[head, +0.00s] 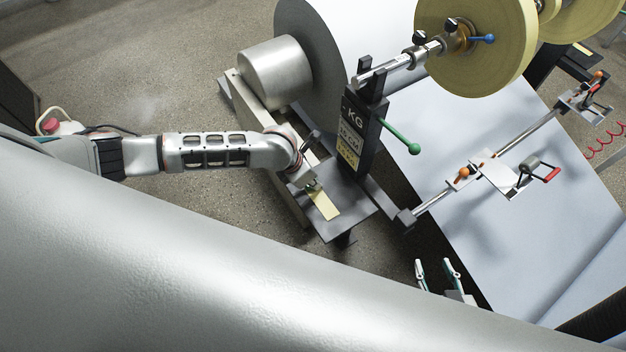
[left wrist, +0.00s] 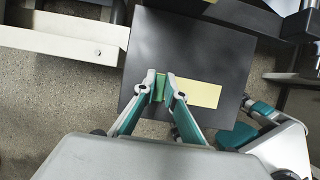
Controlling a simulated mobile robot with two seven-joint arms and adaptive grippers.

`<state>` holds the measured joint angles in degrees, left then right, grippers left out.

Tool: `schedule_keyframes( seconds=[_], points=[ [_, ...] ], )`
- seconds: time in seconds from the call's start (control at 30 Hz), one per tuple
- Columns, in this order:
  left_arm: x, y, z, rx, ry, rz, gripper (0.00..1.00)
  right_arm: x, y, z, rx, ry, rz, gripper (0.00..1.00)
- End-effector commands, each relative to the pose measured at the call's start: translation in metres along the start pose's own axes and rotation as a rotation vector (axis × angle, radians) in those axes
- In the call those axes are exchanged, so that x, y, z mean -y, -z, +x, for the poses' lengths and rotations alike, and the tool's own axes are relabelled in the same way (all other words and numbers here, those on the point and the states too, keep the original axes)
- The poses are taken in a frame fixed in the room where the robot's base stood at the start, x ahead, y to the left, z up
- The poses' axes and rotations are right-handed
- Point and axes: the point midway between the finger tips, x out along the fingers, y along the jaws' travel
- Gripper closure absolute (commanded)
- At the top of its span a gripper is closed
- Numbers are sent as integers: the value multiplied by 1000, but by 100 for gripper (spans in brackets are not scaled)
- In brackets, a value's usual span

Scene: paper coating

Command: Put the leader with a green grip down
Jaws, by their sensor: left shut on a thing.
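The leader is a pale yellow strip (head: 325,207) over a dark flat plate (head: 347,219) in the head view. In the left wrist view the yellow strip (left wrist: 200,94) extends to the right from its green grip (left wrist: 160,88). My left gripper (left wrist: 161,80) is shut on the green grip, which shows between its fingertips. In the head view the left gripper (head: 312,186) is partly hidden by its wrist. Whether the strip touches the plate (left wrist: 180,50) cannot be told. My right gripper (head: 435,264) is open and empty at the bottom, in front of the paper web.
A black post with a KG label (head: 355,138) and a green-knobbed lever (head: 413,149) stand just right of the plate. A metal roller (head: 277,72), a large paper roll (head: 335,40) and yellow tape rolls (head: 470,50) lie behind. A rail with clamps (head: 437,197) crosses the white web.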

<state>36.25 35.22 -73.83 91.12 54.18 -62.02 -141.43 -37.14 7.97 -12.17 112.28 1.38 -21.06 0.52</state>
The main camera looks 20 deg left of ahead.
Motion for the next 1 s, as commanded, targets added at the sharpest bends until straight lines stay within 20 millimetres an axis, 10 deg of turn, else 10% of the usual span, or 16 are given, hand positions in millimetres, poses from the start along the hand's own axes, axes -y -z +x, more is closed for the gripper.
schedule_keyframes(
  seconds=[0.53,1.0],
  points=[
    [-1,-1,-8,0,-1,1,73,0,3,-1,-3,0,0,60],
    [-1,-1,-96,1,-1,1,73,-3,19,-10,-9,-2,-1,60]
  ],
)
